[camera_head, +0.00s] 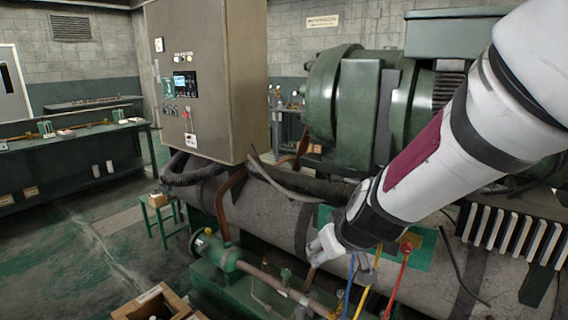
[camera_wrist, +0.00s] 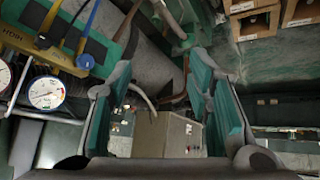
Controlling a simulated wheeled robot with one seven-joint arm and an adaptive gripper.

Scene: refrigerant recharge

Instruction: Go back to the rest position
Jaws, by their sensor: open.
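My gripper (camera_head: 318,250) is at the end of my white arm, which reaches in from the upper right in the head view. It is near the front of the large grey cylinder (camera_head: 420,262). In the wrist view my gripper (camera_wrist: 160,80) shows two teal-padded fingers spread wide, with nothing held between them. The grey control cabinet (camera_wrist: 158,134) shows beyond the fingers, and it stands left of the arm in the head view (camera_head: 215,80).
Blue (camera_head: 347,290), yellow (camera_head: 363,290) and red (camera_head: 396,285) hoses hang close below my arm. Pressure gauges (camera_wrist: 46,93) are at the wrist view's left. A green compressor (camera_head: 350,110) stands behind. Cardboard boxes (camera_head: 150,303) lie at front left; the left floor (camera_head: 110,240) is mostly clear.

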